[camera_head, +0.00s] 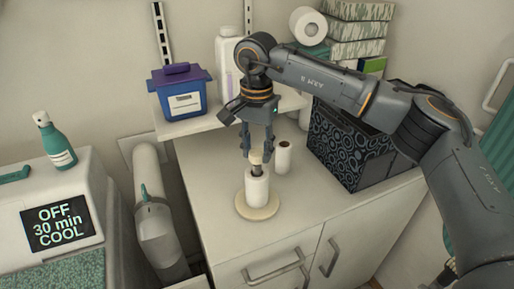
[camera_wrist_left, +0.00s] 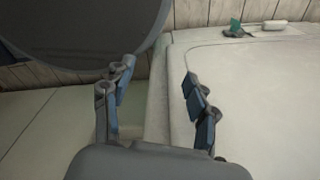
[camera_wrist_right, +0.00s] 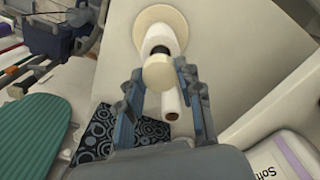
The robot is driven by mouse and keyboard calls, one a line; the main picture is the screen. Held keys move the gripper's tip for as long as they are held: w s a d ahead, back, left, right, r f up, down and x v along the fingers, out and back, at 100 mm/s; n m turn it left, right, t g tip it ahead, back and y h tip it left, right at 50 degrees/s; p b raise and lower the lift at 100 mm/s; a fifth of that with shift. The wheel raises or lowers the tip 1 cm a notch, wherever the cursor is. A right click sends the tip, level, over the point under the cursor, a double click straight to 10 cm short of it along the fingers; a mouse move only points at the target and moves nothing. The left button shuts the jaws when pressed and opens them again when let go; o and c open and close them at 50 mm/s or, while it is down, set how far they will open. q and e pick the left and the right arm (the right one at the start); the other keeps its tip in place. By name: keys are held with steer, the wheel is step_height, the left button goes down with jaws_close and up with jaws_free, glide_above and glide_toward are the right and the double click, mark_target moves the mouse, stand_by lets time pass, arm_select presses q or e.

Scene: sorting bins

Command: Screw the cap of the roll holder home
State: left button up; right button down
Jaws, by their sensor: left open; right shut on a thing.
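The roll holder has a round cream base (camera_head: 257,209) on the cabinet top. A white roll (camera_head: 257,188) stands upright on it, and a short dark threaded stem shows above the roll. The pale cap (camera_head: 256,157) is at the top of the stem, with dark stem visible below it. My right gripper (camera_head: 257,149) points down and is shut on the cap, which also shows in the right wrist view (camera_wrist_right: 158,72). How far the cap is threaded cannot be told. My left gripper (camera_wrist_left: 154,84) is open and empty, away from the holder.
A second small roll (camera_head: 284,157) stands close behind the holder. A dark patterned box (camera_head: 345,150) is to the right. A shelf behind carries a blue bin (camera_head: 181,92) and a white bottle (camera_head: 229,60). The cabinet top left of the holder is clear.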

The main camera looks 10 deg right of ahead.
steer(key=shift+f, duration=0.2)
steer(key=shift+f+b, duration=0.5)
steer(key=shift+f, duration=0.05)
steer(key=shift+f+b, duration=0.75)
steer(key=shift+f, duration=0.15)
stand_by(1.6)
steer(key=m, duration=0.4)
steer(key=shift+s+m+b, duration=0.1)
steer(key=shift+m+b, duration=0.3)
steer(key=shift+f, duration=0.1)
